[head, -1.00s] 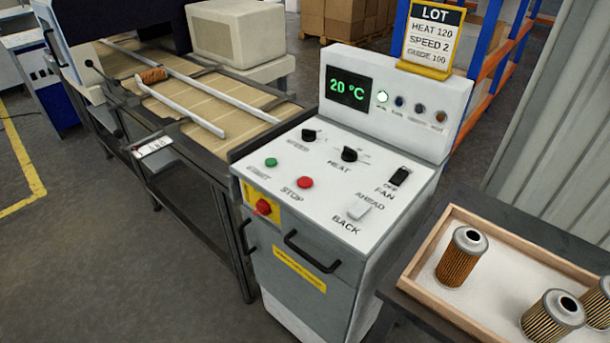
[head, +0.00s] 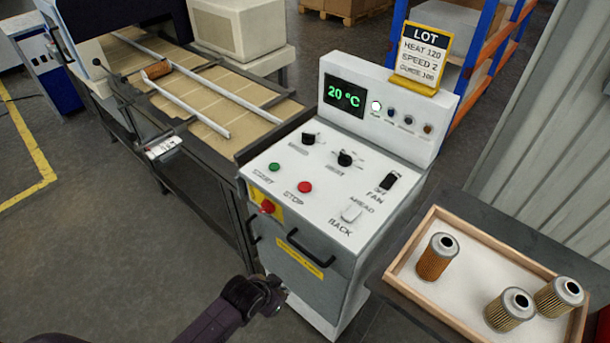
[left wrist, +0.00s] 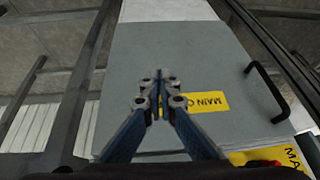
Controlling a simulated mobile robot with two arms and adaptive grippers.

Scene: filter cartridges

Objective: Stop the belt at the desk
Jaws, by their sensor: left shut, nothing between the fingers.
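The control desk (head: 270,229) stands in the middle of the head view, its sloped white panel facing me. The red STOP button (head: 305,187) sits on the panel, right of the green START button (head: 274,167). A red knob on a yellow plate (head: 267,206) is at the front left corner. The display (head: 344,95) reads 20 °C. My left gripper (head: 277,296) is low in front of the desk's cabinet, below STOP. In the left wrist view its fingers (left wrist: 160,103) are together and empty, before the grey cabinet face.
A wooden-rimmed tray (head: 402,252) with several filter cartridges stands on a dark table at the right. A LOT card (head: 424,53) reads heat 120, speed 2. Cabinet handles (head: 304,249) stick out at the desk's front.

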